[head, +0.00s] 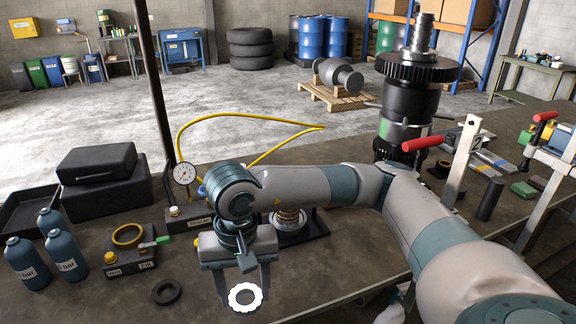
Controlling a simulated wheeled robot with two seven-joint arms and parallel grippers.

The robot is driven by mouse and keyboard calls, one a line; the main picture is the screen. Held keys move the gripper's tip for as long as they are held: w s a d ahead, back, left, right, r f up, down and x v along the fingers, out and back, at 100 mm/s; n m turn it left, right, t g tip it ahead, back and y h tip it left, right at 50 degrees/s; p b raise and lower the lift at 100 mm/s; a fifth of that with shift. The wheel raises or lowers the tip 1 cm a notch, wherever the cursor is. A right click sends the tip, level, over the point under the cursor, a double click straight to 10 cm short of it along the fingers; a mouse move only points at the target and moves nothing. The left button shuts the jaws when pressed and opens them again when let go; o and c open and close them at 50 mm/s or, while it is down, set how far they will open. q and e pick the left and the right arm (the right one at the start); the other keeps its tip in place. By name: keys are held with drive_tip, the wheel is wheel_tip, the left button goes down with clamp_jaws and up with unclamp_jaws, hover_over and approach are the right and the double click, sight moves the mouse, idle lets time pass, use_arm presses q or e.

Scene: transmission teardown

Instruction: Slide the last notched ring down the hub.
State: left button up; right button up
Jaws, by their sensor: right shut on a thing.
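A pale notched ring (258,299) is between the fingertips of my right gripper (244,294), which is shut on it. The gripper points down over the front of the bench, left of centre. A stand with a short upright stack of copper-coloured and pale rings (290,222) is behind and to the right of the gripper. My right arm covers its top, so I cannot tell whether this is the hub. My left gripper is not in view.
A dark ring (167,300) lies on the bench (200,307) left of the gripper. A box with a brass ring (131,262), blue bottles (68,254), a dial gauge (184,173) and black cases (100,190) stand at left. A tall gear assembly (408,103) and clamps (462,160) stand at right.

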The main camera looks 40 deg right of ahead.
drive_tip(key=n, duration=0.3)
drive_tip(key=w+n+p, duration=0.1)
drive_tip(key=n, duration=0.1)
drive_tip(key=shift+d+f, duration=0.25)
drive_tip(key=shift+f, duration=0.1)
drive_tip(key=shift+w+a, duration=0.1)
drive_tip(key=shift+a, duration=0.05)
